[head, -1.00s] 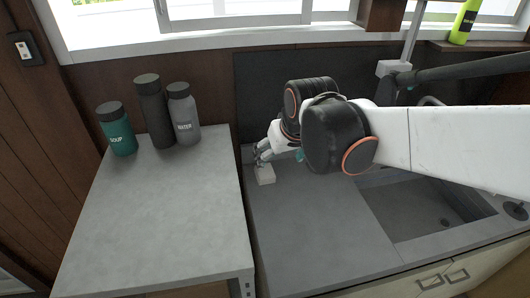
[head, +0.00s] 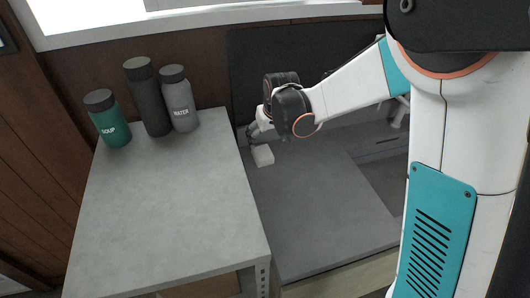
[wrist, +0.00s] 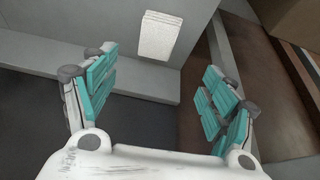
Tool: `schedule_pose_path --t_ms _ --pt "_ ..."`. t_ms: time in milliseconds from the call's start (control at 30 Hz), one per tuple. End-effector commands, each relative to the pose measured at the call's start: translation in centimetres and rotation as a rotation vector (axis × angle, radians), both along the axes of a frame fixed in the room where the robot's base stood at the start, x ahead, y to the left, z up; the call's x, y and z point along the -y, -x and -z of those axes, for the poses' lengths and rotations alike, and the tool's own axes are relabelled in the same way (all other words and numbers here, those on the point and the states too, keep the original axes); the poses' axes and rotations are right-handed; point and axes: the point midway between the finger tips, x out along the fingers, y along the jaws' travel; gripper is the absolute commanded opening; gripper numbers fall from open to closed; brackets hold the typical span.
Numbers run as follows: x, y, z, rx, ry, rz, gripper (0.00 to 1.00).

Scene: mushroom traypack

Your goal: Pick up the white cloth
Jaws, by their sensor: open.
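The white cloth (head: 263,156) is a small, pale folded block on the grey counter, close to the side table's right edge. In the wrist view the cloth (wrist: 160,36) lies beyond the fingertips, near the top middle. My gripper (head: 254,134) is just behind and above the cloth in the head view. In the wrist view my gripper (wrist: 155,76) is open, its teal-padded fingers wide apart with nothing between them. The wrist hides part of the fingers in the head view.
A grey side table (head: 165,215) stands left of the counter (head: 315,215). On its back stand a green soup bottle (head: 108,122), a dark bottle (head: 150,105) and a grey water bottle (head: 181,105). A dark panel and window lie behind. The table's front is clear.

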Motion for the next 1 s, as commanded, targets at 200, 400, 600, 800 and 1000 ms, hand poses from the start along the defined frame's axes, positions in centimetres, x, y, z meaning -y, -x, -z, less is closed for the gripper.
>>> schedule_pose_path --t_ms 200,400,600,800,1000 --pt "-0.4 -1.5 3.9 0.0 0.0 0.0 0.78" --pt "-0.6 -2.6 6.7 0.0 0.0 0.0 0.78" --pt "-0.7 -3.0 7.6 0.0 0.0 0.0 0.78" --pt "-0.8 -3.8 9.4 0.0 0.0 0.001 0.78" --pt "-1.0 -4.9 11.9 0.001 0.0 0.0 0.78"
